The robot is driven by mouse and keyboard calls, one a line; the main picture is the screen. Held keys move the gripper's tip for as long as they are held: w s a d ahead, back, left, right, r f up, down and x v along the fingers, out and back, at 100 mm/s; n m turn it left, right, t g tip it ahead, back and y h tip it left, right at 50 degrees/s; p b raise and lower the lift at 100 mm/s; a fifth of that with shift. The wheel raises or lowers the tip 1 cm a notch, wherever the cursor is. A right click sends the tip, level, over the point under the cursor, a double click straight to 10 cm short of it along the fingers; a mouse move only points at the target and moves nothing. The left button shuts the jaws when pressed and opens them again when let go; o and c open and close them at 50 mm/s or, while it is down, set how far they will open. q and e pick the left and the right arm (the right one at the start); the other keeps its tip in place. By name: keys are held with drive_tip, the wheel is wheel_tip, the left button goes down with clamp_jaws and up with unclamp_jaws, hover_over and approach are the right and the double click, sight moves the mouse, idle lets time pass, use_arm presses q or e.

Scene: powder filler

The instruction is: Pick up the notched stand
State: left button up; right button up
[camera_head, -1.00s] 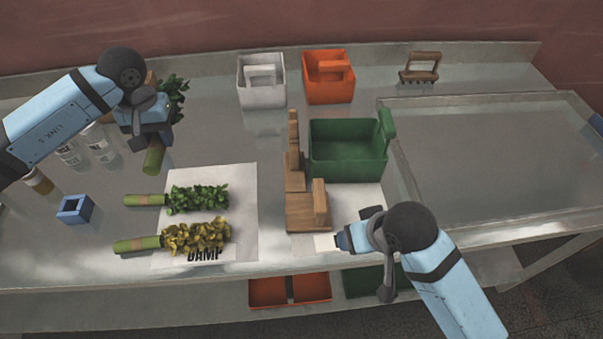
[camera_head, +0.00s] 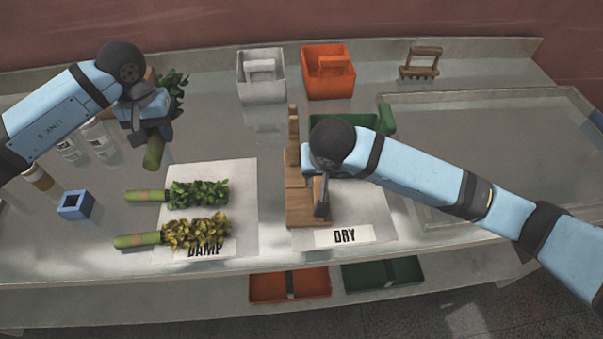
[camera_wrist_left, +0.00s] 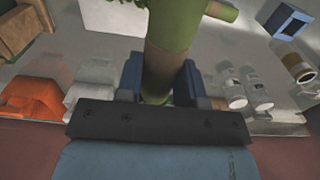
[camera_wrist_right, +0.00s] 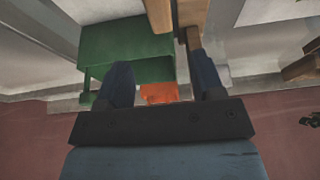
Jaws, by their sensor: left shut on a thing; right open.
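The notched stand (camera_head: 297,207) is wooden, with a flat base and uprights, and stands at the left edge of the DRY sheet (camera_head: 368,215). My right gripper (camera_head: 314,184) is over the stand and partly covers it. In the right wrist view the open fingers (camera_wrist_right: 164,85) have a wooden upright (camera_wrist_right: 193,38) near the right finger; I cannot tell whether they touch. My left gripper (camera_head: 150,125) is shut on a leafy green bundle (camera_head: 154,154), whose green stem (camera_wrist_left: 168,60) shows between the fingers in the left wrist view.
A green caddy (camera_head: 345,122) stands close behind my right arm, partly hidden. White (camera_head: 262,78) and orange (camera_head: 328,80) caddies stand at the back. Two bundles lie on the DAMP sheet (camera_head: 246,190). A blue block (camera_head: 76,206) and bottles are on the left.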

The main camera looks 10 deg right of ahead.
sight(319, 178)
use_arm(q)
drive_tip(key=shift+r+p, duration=0.35)
drive_tip(key=shift+r, duration=0.1)
use_arm(e)
drive_tip(key=x, duration=0.6)
use_arm(q)
drive_tip(key=shift+r+p, duration=0.55)
drive_tip(key=shift+p, duration=0.05)
use_arm(e)
drive_tip(key=shift+x, duration=2.8)
drive_tip(key=shift+r, duration=0.1)
clamp_jaws()
drive_tip(key=shift+a, duration=0.1)
